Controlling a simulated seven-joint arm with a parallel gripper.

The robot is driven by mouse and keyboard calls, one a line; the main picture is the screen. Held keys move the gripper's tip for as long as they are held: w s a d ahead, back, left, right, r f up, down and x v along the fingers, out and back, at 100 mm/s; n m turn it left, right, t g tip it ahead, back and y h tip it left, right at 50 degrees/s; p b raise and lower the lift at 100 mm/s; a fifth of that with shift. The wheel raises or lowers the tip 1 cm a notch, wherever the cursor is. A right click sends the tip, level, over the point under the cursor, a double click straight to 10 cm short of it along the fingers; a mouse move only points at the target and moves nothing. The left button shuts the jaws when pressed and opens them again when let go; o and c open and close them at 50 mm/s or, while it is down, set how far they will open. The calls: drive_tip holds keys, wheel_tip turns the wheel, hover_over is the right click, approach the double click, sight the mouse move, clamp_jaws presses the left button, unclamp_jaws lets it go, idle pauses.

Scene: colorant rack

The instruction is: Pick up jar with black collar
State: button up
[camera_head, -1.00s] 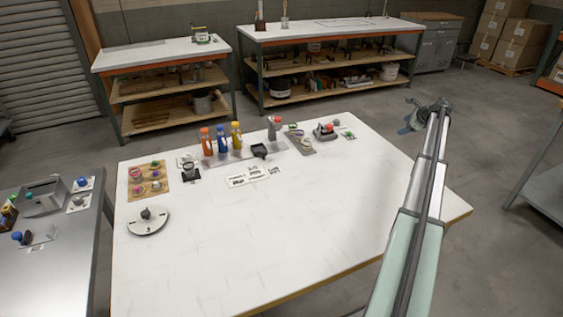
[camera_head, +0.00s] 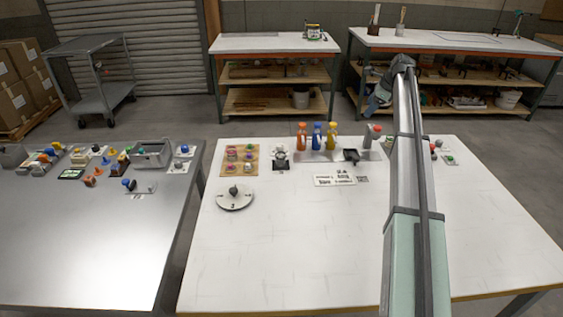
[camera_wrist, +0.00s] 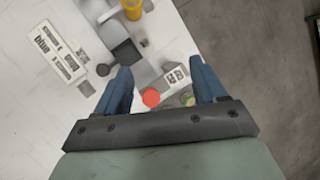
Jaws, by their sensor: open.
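I cannot make out for certain which thing is the jar with the black collar. A small pale and black piece (camera_head: 280,158) stands beside the wooden board at the back left of the white table; its details are too small to tell. My gripper (camera_head: 378,98) is raised near the table's far edge in the head view. In the wrist view its blue fingers (camera_wrist: 160,68) are spread apart and empty. A round red top (camera_wrist: 151,97) shows between them, with a printed card (camera_wrist: 176,77) and a green-topped piece (camera_wrist: 187,99) close by.
The wooden board (camera_head: 226,173) holds several small coloured pieces. Orange (camera_head: 302,135), blue (camera_head: 317,135) and yellow (camera_head: 332,135) bottles stand behind the printed labels (camera_head: 323,181). A numbered dial (camera_head: 235,203) lies nearer. The front of the white table (camera_head: 290,255) is clear.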

drive_tip(key=s+a+f+n+g+h, duration=0.2)
drive_tip(key=a+g, duration=0.1)
drive_tip(key=a, duration=1.5)
drive_tip(key=n+g+h, duration=0.1)
drive_tip(key=n+h, duration=0.1)
hover_over(281, 155)
drive_tip(key=s, duration=0.2)
wheel_tip(281, 155, down, 3)
drive_tip(key=f, duration=1.3)
drive_tip(key=shift+w+a+f, duration=0.1)
drive_tip(key=shift+w, duration=0.1)
drive_tip(key=c, duration=1)
